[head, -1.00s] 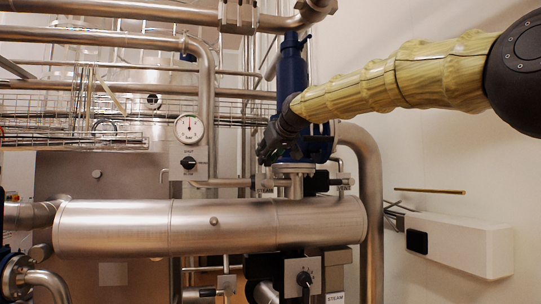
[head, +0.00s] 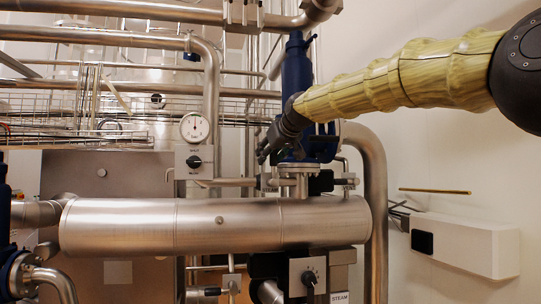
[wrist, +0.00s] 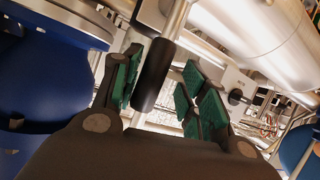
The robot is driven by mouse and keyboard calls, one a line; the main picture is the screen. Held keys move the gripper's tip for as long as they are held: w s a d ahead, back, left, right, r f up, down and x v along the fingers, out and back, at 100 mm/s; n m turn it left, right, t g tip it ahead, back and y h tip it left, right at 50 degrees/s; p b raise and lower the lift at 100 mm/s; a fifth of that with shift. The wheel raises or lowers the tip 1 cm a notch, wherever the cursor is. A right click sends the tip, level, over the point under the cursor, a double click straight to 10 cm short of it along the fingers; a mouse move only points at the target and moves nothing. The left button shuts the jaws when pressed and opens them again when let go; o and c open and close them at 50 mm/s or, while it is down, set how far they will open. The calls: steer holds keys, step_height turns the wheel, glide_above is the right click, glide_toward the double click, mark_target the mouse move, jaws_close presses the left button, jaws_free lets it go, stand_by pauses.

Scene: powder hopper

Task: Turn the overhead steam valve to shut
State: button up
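My gripper (head: 266,146) is at the end of my yellow-sleeved arm, beside the blue valve body (head: 297,65) above the large steel pipe. In the wrist view my gripper (wrist: 160,88) is open. Its green-padded fingers stand on either side of a black handle grip (wrist: 153,75) on a steel rod. Gaps show between the grip and the pads. In the head view I cannot make out this handle clearly near my gripper. A small panel marked SHUT (head: 181,166) with a black knob (head: 193,162) is to the left, under a round gauge (head: 195,127).
The large horizontal pipe (head: 150,226) runs below my gripper. A knob panel (head: 307,279) is beneath it, beside a STEAM label (head: 340,297). A vertical pipe (head: 376,220) and a white wall box (head: 475,245) are to the right. Wire trays (head: 60,105) are at the left.

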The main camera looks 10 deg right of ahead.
steer(key=v, duration=1.2)
